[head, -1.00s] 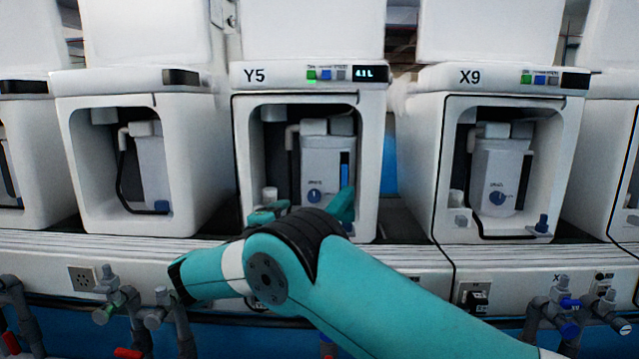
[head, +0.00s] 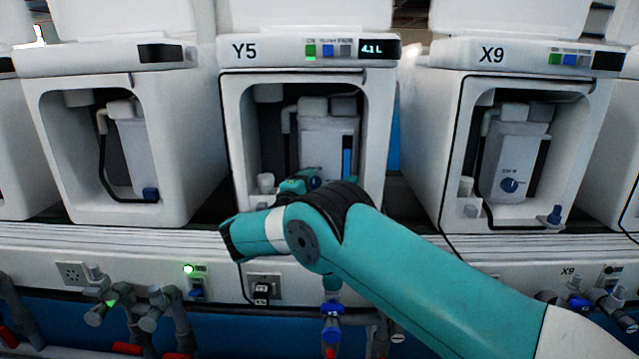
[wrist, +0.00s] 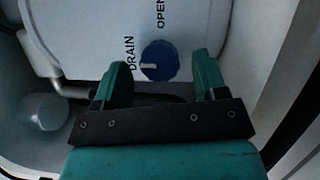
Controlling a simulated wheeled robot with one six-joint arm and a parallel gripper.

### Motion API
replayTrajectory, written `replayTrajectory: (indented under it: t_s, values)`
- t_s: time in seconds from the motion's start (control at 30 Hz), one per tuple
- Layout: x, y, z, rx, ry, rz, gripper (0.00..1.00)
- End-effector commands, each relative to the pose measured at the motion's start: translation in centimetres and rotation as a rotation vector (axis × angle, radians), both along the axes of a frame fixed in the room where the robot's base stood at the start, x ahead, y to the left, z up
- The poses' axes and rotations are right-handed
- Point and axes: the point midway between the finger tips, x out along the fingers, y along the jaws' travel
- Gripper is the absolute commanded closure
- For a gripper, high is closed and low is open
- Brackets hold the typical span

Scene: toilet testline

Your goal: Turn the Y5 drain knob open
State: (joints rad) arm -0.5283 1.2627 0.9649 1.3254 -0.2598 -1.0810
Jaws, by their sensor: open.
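The Y5 unit (head: 237,130) stands in the middle of the head view, with a lit display and a white tank inside its opening. The blue drain knob (wrist: 159,61) is on the tank's face in the wrist view, beside the words DRAIN and OPEN. Its white pointer mark points toward DRAIN. My gripper (wrist: 158,75) is open, with one teal finger on each side of the knob's near edge. I cannot tell whether the fingers touch it. In the head view my arm hides most of the knob (head: 314,182).
The opening's side wall (wrist: 287,70) is close on the right in the wrist view. A pale rounded fitting (wrist: 42,112) is at the left. The X9 unit (head: 590,130) stands to the right, and pipes with valves (head: 150,310) run below the bench.

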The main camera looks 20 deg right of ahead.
Motion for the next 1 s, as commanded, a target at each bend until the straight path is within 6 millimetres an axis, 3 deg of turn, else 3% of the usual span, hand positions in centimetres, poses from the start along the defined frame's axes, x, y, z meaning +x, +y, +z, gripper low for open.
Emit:
replayTrajectory:
  t_s: [0.33, 0.5, 0.57, 1.0]
  values:
    - [0.1, -1.5, 0.1, 0.000, 0.001, -0.014, 0.34]
    - [0.1, -1.5, 0.1, 0.000, 0.001, -0.015, 0.74]
    - [0.1, -1.5, 0.0, 0.000, 0.001, -0.014, 0.84]
    - [0.1, -1.1, 0.2, 0.085, -0.026, -0.011, 0.84]
